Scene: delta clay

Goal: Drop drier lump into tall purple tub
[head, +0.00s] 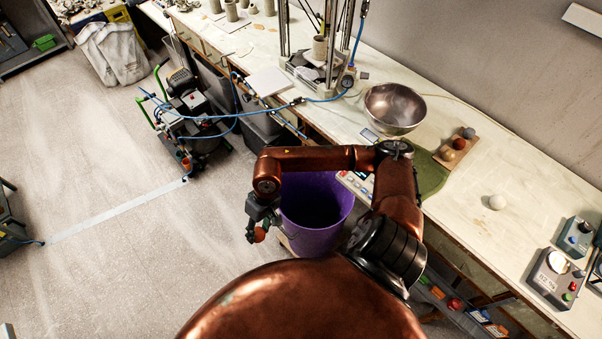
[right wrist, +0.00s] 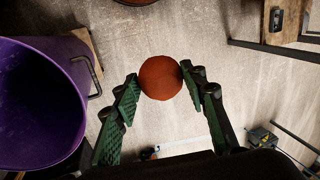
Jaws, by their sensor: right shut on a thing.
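My right gripper (head: 256,229) is shut on a round orange-red lump (head: 259,236). In the right wrist view the lump (right wrist: 160,78) sits at the tips of the green-padded fingers (right wrist: 160,85). My left gripper is not in view.
On the long bench, a wooden board (head: 470,148) holds several coloured lumps, near a metal bowl (head: 394,107). A pale ball (head: 496,202) lies on the bare bench top. Grey devices (head: 556,278) stand at the right. Floor left of the tub is clear.

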